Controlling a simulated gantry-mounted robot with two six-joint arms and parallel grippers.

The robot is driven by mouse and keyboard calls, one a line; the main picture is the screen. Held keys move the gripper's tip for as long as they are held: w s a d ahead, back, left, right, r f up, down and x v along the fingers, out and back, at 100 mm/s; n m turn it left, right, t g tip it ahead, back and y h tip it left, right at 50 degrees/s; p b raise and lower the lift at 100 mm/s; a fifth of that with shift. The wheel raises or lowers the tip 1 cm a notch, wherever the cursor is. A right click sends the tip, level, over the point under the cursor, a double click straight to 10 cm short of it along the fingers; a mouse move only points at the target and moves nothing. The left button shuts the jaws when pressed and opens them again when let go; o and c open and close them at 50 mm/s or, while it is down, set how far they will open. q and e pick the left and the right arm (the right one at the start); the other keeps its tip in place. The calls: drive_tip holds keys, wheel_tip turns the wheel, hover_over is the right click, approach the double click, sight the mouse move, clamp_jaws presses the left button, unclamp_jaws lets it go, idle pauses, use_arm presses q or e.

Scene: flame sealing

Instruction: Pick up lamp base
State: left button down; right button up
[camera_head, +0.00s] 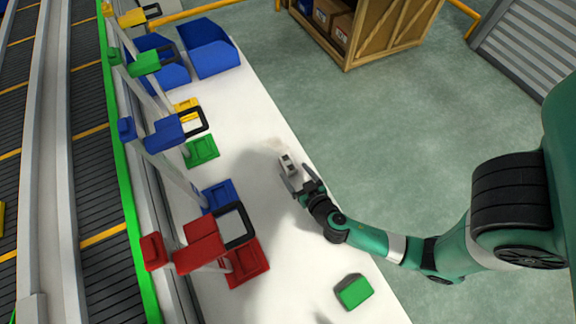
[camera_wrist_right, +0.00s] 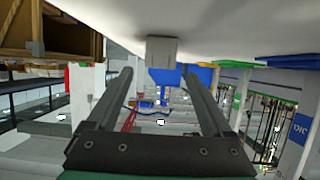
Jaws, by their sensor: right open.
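A small grey and white block (camera_head: 288,163), which I take to be the lamp base, stands on the white table (camera_head: 252,107). My right gripper (camera_head: 299,186) is open just in front of it, low over the table. In the right wrist view, the lamp base (camera_wrist_right: 162,50) shows as a plain grey block beyond the tips of the two fingers (camera_wrist_right: 157,72), roughly centred between them. That view is turned over, with the table at the top. I see no contact between the fingers and the block. My left gripper is not in view.
A green block (camera_head: 354,291) lies near the table's front. Red (camera_head: 247,262), blue (camera_head: 218,195) and green (camera_head: 202,150) pads line the left side under coloured stands. Blue bins (camera_head: 210,50) stand at the back. Bare table surrounds the grey block.

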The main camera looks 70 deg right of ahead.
sight(289, 163)
drive_tip(key=shift+x, duration=3.05)
drive_tip(key=shift+r, duration=0.2)
clamp_jaws()
